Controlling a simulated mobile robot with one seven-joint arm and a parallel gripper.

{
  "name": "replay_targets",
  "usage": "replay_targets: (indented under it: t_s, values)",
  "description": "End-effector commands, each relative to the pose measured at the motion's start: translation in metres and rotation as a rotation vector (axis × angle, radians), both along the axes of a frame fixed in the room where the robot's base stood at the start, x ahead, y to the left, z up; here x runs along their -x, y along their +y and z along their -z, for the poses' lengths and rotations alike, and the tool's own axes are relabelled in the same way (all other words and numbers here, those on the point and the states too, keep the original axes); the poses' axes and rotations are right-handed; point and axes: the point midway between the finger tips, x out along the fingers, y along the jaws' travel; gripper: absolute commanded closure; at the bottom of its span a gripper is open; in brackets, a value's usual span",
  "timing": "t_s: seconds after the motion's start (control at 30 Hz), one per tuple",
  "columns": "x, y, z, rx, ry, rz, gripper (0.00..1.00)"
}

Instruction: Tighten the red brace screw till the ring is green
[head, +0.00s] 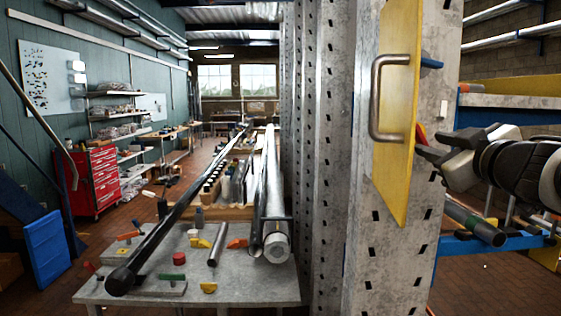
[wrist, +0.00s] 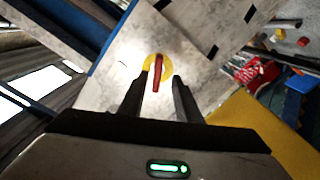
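The red brace screw shows in the wrist view as a slim red bar handle (wrist: 157,75) on a grey perforated metal face. A yellow ring (wrist: 149,66) lies around its base; I see no green on it. My gripper (wrist: 160,82) points at the screw with its two dark fingers apart, one on each side of the red bar. Gaps show between bar and fingers, so it looks open. In the head view my gripper (head: 428,150) is at the right face of the mast (head: 345,150). A bit of red (head: 420,134) shows at its tips; the ring is hidden there.
A yellow panel (head: 398,110) with a metal handle (head: 376,98) stands out from the mast, left of my gripper. A blue-framed rack (head: 475,243) with tubes is below my arm. A grey bench (head: 150,290) with loose parts stands to the left.

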Motion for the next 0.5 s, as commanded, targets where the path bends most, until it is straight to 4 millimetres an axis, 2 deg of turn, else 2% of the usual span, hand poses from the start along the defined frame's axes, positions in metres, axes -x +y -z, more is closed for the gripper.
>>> replay_targets:
  t_s: [0.03, 0.5]
  values:
    - [0.002, 0.001, -0.008, 0.007, -0.013, 0.000, 0.69]
    - [-0.043, 0.003, -0.005, 0.003, -0.011, -0.002, 0.69]
